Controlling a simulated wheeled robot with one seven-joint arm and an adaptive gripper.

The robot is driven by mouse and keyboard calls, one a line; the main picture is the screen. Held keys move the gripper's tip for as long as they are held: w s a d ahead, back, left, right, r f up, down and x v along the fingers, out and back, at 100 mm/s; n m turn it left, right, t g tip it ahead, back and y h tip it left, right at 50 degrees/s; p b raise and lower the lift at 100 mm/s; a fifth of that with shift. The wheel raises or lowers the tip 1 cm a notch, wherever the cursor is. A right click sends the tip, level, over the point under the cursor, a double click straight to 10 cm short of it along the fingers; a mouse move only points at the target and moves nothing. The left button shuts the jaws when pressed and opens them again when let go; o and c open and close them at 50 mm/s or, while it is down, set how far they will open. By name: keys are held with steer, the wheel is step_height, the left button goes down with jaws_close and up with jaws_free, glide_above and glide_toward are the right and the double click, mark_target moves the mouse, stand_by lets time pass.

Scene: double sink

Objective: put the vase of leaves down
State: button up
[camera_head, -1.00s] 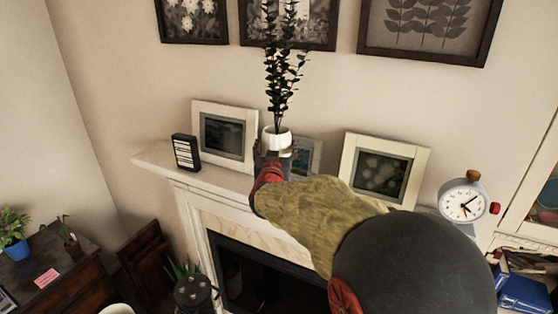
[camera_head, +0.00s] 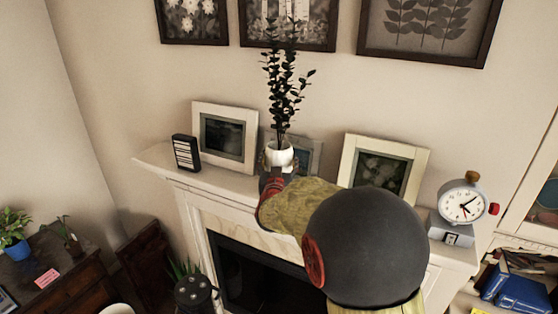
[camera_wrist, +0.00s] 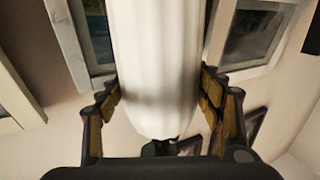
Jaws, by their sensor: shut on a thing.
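The white vase (camera_head: 279,154) with tall dark leaves (camera_head: 287,92) is upright in the head view, above or at the mantel shelf in front of a small picture frame. My gripper (camera_head: 275,168) is at the vase's near side, and its fingertips are partly hidden there. In the wrist view the ribbed white vase (camera_wrist: 157,65) fills the middle, with a finger of my gripper (camera_wrist: 157,105) on each side of it. My gripper is shut on the vase. Whether the vase's base touches the mantel (camera_head: 222,182) cannot be told.
White picture frames stand left (camera_head: 224,137) and right (camera_head: 383,170) of the vase, with a small frame (camera_head: 308,157) just behind it. A black box (camera_head: 186,152) sits at the mantel's left, an alarm clock (camera_head: 463,200) at the right. Bare shelf shows near the left end.

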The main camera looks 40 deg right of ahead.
steer(key=o, duration=1.8)
steer(key=shift+f, duration=0.1)
steer(key=shift+o, duration=0.3)
